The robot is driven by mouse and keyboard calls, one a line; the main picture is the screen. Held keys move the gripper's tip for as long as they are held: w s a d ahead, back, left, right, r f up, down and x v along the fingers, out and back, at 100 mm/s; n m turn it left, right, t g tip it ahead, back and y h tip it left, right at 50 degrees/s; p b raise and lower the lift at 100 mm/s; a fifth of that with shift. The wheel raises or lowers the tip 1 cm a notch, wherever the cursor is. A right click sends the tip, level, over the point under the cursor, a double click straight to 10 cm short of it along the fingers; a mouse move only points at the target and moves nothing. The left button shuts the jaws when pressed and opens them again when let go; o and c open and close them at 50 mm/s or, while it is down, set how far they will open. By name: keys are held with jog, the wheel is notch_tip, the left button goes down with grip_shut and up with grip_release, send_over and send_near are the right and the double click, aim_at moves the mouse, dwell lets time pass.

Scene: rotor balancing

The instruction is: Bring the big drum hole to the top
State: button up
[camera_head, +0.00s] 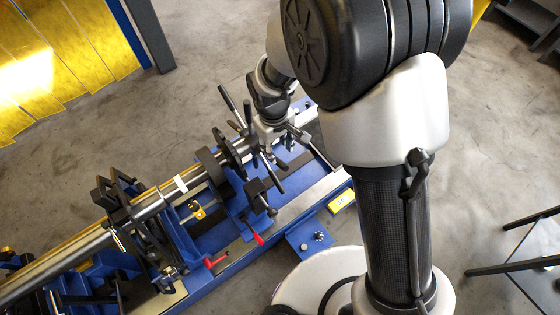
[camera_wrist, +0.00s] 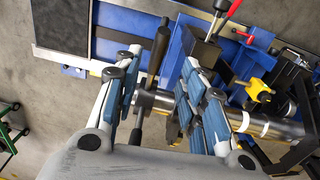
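A long metal rotor shaft (camera_head: 150,208) lies across the blue balancing machine, with dark round discs (camera_head: 208,165) near its upper right end. I cannot tell which disc is the big drum, and no drum hole can be made out. Dark handle bars stick out around that end. My gripper (camera_head: 270,140) is down at this end of the shaft. In the wrist view my gripper (camera_wrist: 160,60) has its two fingers spread apart. A dark bar (camera_wrist: 157,52) and part of the shaft show between them, with space on both sides. I see no firm grip on either.
The blue machine bed (camera_head: 220,236) carries red-tipped levers (camera_head: 257,239) and a yellow part (camera_head: 198,211). A dark clamp frame (camera_head: 128,215) stands around the shaft at left. Yellow curtains (camera_head: 60,60) hang upper left. A dark-framed table (camera_head: 535,255) stands at right. Bare floor lies around.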

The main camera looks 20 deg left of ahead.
aim_at(279, 162)
jog(key=f+b, duration=0.1)
jog(key=f, duration=0.2)
jog(key=f+b, duration=0.1)
jog(key=f, duration=0.3)
jog(key=f+b, duration=0.1)
jog(key=f, duration=0.3)
jog(key=shift+w+d+f, duration=0.1)
jog(key=shift+w+d, duration=0.1)
jog(key=shift+w, duration=0.15)
jog(key=shift+c, duration=0.4)
grip_shut()
